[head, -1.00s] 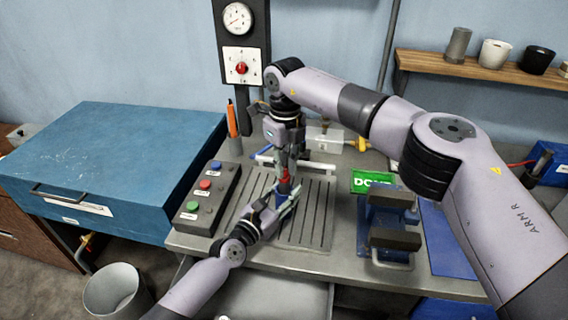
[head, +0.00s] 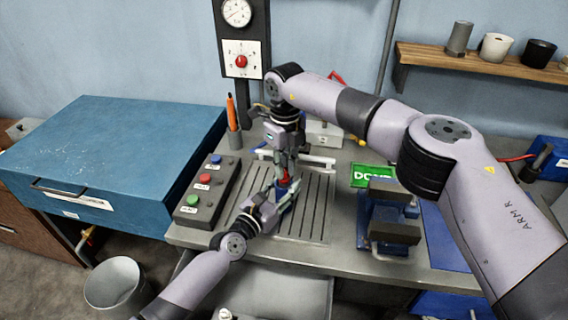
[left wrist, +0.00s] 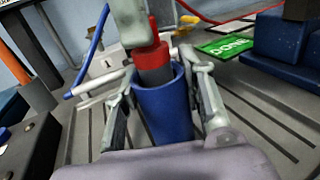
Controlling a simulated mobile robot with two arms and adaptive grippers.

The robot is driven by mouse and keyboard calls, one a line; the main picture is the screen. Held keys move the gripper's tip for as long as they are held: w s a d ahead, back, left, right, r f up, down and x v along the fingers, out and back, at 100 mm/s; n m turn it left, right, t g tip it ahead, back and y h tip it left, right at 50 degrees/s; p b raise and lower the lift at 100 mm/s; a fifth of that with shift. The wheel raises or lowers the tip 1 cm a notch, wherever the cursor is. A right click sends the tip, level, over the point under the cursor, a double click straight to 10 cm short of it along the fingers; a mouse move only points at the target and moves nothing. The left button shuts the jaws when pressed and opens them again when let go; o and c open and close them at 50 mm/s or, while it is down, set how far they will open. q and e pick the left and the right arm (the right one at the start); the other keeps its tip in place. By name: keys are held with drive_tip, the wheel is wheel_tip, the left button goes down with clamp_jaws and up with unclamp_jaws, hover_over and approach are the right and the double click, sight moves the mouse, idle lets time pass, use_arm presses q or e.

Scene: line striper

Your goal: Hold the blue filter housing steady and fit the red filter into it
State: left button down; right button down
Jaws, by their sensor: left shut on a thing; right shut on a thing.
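The blue filter housing (left wrist: 162,108) is an upright, open-topped cup in the left wrist view. My left gripper (left wrist: 160,112) is shut on it, one finger on each side; in the head view this gripper (head: 274,195) is low over the slotted plate. The red filter (left wrist: 152,62) is above the housing, with its lower end at or inside the open mouth; how deep it sits is hidden. It shows as a small red patch in the head view (head: 284,181). My right gripper (head: 287,168) is shut on the filter from above, its fingertips partly hidden.
The grey slotted plate (head: 313,210) lies under both grippers. A button box (head: 205,188) stands to the left and a blue vise (head: 389,220) to the right. The plate's right side is clear.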

drive_tip(key=shift+f, duration=1.25)
idle(0.8)
drive_tip(key=shift+r, duration=0.4)
idle(5.6)
